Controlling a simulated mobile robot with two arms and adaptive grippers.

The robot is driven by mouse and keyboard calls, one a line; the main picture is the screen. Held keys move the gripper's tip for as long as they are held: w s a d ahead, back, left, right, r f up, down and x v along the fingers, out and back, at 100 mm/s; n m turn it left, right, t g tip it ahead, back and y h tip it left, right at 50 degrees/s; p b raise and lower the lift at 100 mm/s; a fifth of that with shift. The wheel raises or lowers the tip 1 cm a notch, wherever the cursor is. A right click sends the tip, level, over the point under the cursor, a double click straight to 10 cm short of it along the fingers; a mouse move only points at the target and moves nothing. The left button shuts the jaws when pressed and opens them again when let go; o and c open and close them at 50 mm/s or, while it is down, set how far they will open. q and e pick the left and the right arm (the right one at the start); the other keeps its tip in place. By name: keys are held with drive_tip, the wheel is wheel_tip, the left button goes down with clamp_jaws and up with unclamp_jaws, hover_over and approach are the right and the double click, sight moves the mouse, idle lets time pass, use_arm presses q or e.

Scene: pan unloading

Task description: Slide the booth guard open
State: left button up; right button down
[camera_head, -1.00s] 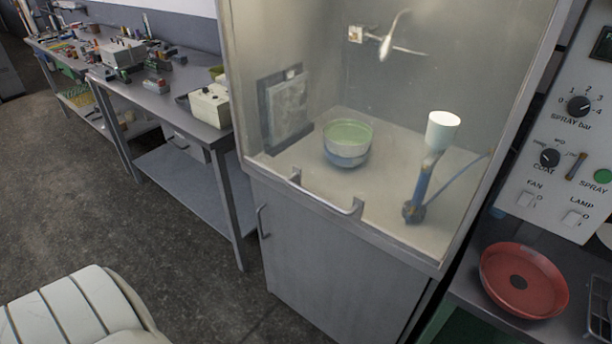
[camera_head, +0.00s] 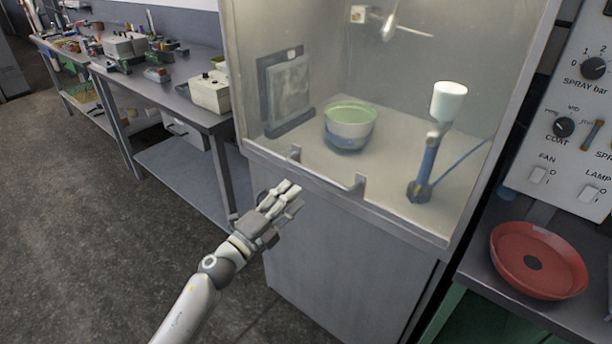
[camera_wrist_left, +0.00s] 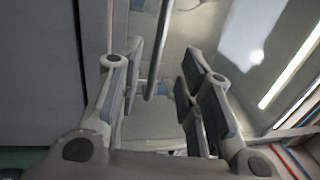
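The booth guard (camera_head: 400,110) is a clear pane on the front of the spray booth, and it is down over the opening. Its metal handle (camera_head: 358,184) sits along the lower edge; its bar is hard to make out in the head view. My left gripper (camera_head: 288,192) is at the left part of the handle, in front of the booth. In the left wrist view the fingers (camera_wrist_left: 163,58) are spread apart, and the handle bar (camera_wrist_left: 158,50) shows between or just beyond their tips. I cannot tell any contact. My right gripper is not in view.
Behind the guard are a green-and-blue bowl (camera_head: 350,125) and a blue stand with a white cup (camera_head: 449,101). A red pan (camera_head: 538,260) lies on the right bench under the control panel (camera_head: 570,120). A workbench (camera_head: 165,104) stands left; the floor before it is clear.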

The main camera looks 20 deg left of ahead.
sight(314, 173)
use_arm(q)
drive_tip(key=p+x, duration=0.1)
drive_tip(key=x, duration=0.9)
drive_tip(key=shift+s, duration=0.1)
drive_tip(key=shift+c, duration=0.2)
drive_tip(key=shift+f, duration=0.1)
clamp_jaws()
